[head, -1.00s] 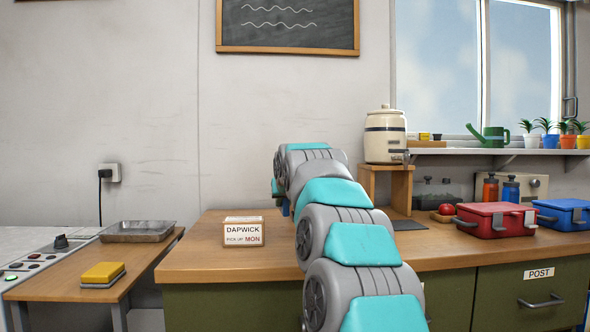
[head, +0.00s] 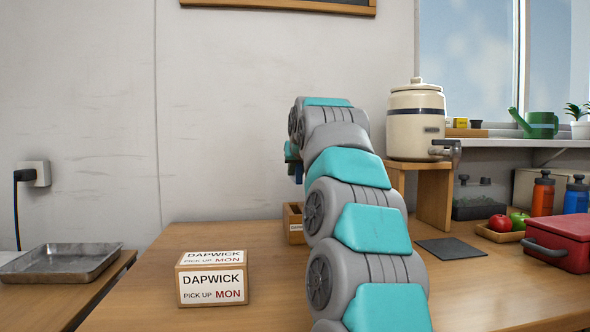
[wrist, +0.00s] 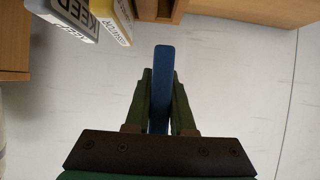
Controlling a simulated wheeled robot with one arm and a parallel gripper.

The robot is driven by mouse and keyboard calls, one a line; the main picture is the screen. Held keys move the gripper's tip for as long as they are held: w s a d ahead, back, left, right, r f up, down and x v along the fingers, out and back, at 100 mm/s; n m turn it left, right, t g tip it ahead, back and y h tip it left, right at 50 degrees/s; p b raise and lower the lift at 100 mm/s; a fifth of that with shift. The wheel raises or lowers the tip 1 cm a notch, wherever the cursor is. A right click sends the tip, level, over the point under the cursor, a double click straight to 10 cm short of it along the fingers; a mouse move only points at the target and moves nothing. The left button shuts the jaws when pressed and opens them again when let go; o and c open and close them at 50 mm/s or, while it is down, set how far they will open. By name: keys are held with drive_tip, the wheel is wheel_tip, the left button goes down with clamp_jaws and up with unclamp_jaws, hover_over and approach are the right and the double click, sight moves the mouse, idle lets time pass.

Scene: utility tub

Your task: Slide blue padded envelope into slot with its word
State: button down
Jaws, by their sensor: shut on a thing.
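In the wrist view my gripper (wrist: 162,85) is shut on the blue padded envelope (wrist: 163,56). The envelope shows edge-on as a narrow blue strip standing out past the green fingers. In the head view my arm hides most of the gripper, and a small blue bit (head: 298,173) shows beside the arm's end. A small wooden box (head: 294,222) with a label stands on the counter behind my arm, partly hidden. At the wrist view's upper left are a grey item (wrist: 66,17) marked KEEP and a yellow item (wrist: 112,20) with unclear lettering.
Right of my arm are a water crock (head: 416,125) on a stand, a dark mat (head: 450,249), fruit (head: 500,224) and a red box (head: 565,243).

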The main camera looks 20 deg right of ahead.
drive_tip(key=shift+s, duration=0.15)
drive_tip(key=shift+a+f, duration=0.1)
drive_tip(key=shift+f, duration=0.05)
drive_tip(key=shift+f+b, duration=2.35)
drive_tip(key=shift+f, duration=0.45)
drive_tip(key=shift+f+b, duration=0.85)
drive_tip(key=shift+f, duration=0.5)
drive_tip(key=c, duration=0.7)
unclamp_jaws()
drive_tip(key=shift+v, duration=4)
